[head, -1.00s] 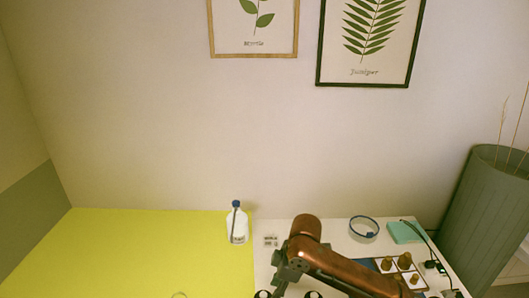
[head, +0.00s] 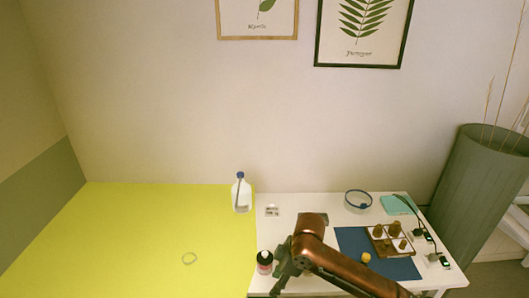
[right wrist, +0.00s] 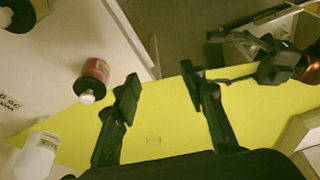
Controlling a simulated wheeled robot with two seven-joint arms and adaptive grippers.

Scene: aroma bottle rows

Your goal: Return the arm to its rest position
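My right arm, copper-brown, reaches in from the lower right in the head view. Its black gripper (head: 281,283) hangs over the white table, just right of a small dark bottle (head: 264,262) with a pale and pink label. In the right wrist view the right gripper (right wrist: 162,80) has its fingers wide apart with nothing between them. A pink-red bottle (right wrist: 95,70) stands to the left of them, apart from the fingers. My left gripper (right wrist: 212,58) shows at the upper right of the wrist view, its fingers apart and empty. It is outside the head view.
A white bottle with a blue cap (head: 241,195) stands at the mat's back edge. A ring (head: 190,259) lies on the mostly clear yellow mat (head: 130,235). On the right are a blue mat (head: 350,240), a wooden tray (head: 378,244) of bottles, a blue-rimmed dish (head: 358,202) and cabled devices.

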